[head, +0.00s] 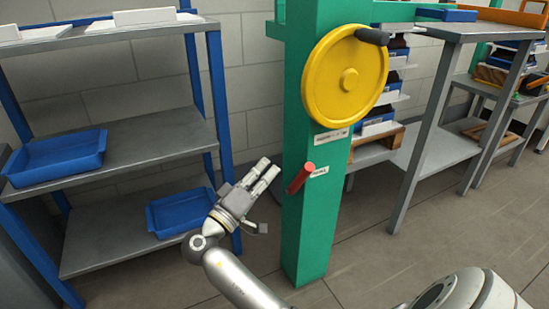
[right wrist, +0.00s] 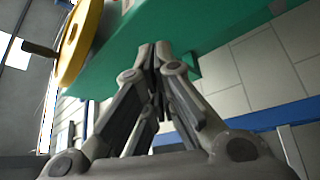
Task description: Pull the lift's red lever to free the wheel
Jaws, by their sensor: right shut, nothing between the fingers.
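The lift is a green post (head: 315,215) with a yellow wheel (head: 330,85) that has a black handle (head: 372,36). The red lever (head: 300,179) sticks out of the post below the wheel, beside a small white label. My right gripper (head: 268,168) is just left of the lever, apart from it in the picture, shut and empty. In the right wrist view, its fingertips (right wrist: 153,50) are together in front of the green post (right wrist: 200,40), with the yellow wheel (right wrist: 80,40) at upper left. The lever is not clearly seen there. My left gripper is not in view.
A blue-framed grey shelf (head: 130,148) with blue trays (head: 58,158) stands at the left, close to my right gripper. A grey metal table (head: 440,150) stands right of the post. The floor (head: 370,265) in front of the post shows free room.

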